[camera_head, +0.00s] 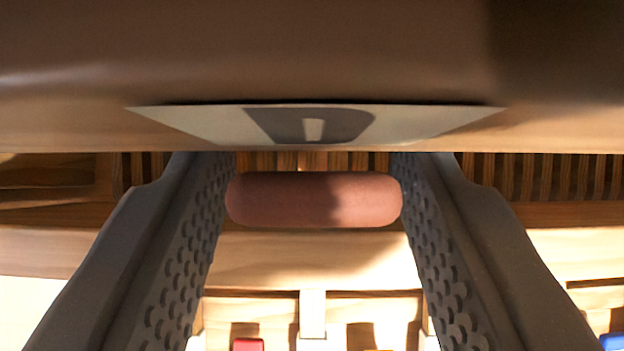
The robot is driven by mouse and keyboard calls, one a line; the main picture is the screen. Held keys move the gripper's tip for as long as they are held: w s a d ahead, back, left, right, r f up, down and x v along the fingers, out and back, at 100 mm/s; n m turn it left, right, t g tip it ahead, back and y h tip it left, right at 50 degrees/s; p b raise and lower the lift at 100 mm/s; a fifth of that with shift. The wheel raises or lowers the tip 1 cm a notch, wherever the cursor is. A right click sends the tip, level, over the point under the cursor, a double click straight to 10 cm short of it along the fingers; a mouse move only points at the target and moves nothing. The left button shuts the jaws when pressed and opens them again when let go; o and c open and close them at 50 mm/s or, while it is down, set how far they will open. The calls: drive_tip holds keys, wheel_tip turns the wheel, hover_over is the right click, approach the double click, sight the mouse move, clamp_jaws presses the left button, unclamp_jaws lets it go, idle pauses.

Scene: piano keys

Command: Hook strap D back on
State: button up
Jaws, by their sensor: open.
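My gripper (313,190) is open, its two dark, textured fingers reaching in from the lower left and lower right. Between the fingers is a reddish-brown, rounded bar (313,200), which looks like the end of a strap. It spans nearly the whole gap; I cannot tell whether the fingers touch it. Just above it, a pale label (430,122) with a dark letter D lies on a brown wooden surface. Whether the bar is hooked on anything is hidden from this view.
A brown wooden rail (300,60) fills the top of the view. Behind the fingers are wooden slats (540,178) and a pale wooden ledge (300,258). A red piece (248,344) and a blue piece (612,342) show at the bottom edge.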

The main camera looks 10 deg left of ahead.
drive_tip(key=b+v, duration=0.1)
drive_tip(key=v, duration=1.1)
drive_tip(key=shift+s, duration=0.15)
drive_tip(key=shift+r, duration=0.25)
drive_tip(key=s+a+r+t+b, duration=0.1)
drive_tip(key=s+r+t+b, duration=0.3)
drive_tip(key=s+r, duration=2.4)
wheel_tip(320, 180, up, 3)
drive_tip(key=t, duration=0.3)
drive_tip(key=shift+a+t, duration=0.3)
drive_tip(key=shift+a, duration=0.05)
drive_tip(key=shift+r, duration=0.15)
drive_tip(key=shift+c, duration=0.3)
drive_tip(key=shift+s, duration=0.1)
drive_tip(key=shift+c, duration=0.3)
